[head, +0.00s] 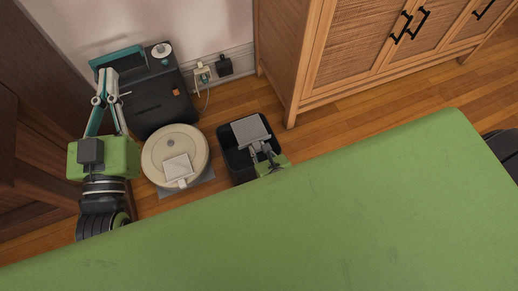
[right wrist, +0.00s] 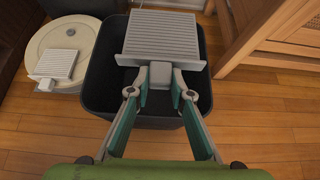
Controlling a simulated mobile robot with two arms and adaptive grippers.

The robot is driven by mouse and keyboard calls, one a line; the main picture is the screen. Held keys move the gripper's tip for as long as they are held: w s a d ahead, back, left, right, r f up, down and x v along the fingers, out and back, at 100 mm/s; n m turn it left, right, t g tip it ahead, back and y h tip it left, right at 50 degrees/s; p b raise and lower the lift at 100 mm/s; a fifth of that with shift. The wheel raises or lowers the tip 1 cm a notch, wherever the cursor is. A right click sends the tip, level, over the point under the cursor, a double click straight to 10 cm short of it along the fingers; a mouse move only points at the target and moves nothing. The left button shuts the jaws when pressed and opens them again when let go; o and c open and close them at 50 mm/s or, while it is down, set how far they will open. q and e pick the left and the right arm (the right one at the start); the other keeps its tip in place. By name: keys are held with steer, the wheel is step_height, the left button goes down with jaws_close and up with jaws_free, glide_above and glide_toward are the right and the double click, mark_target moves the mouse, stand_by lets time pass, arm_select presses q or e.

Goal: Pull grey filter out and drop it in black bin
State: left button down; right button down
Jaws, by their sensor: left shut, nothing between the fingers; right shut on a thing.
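The grey filter (head: 249,130) is a ribbed panel with a small grey tab (right wrist: 160,74). My right gripper (head: 262,153) is shut on the tab and holds the filter over the black bin (head: 237,172). In the right wrist view, the filter (right wrist: 162,33) covers the back middle of the bin opening, and the bin's dark rim (right wrist: 93,95) shows around it. How far the filter is above the bin floor is hard to tell. My left gripper (head: 108,74) is shut and empty, by the black dock (head: 158,105) with a teal handle (head: 117,57).
A round cream robot vacuum (head: 152,160) stands left of the bin, with a pale ribbed panel (head: 178,167) on top. A wooden cabinet (head: 290,80) stands to the right. A large green surface (head: 330,210) fills the foreground. Wall plugs (head: 203,74) and a cable are behind.

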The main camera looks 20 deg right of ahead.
stand_by(0.3)
steer(key=c, duration=1.7)
jaws_free()
steer(key=shift+s, duration=0.1)
steer(key=v, duration=1.1)
steer(key=shift+s+r, duration=0.3)
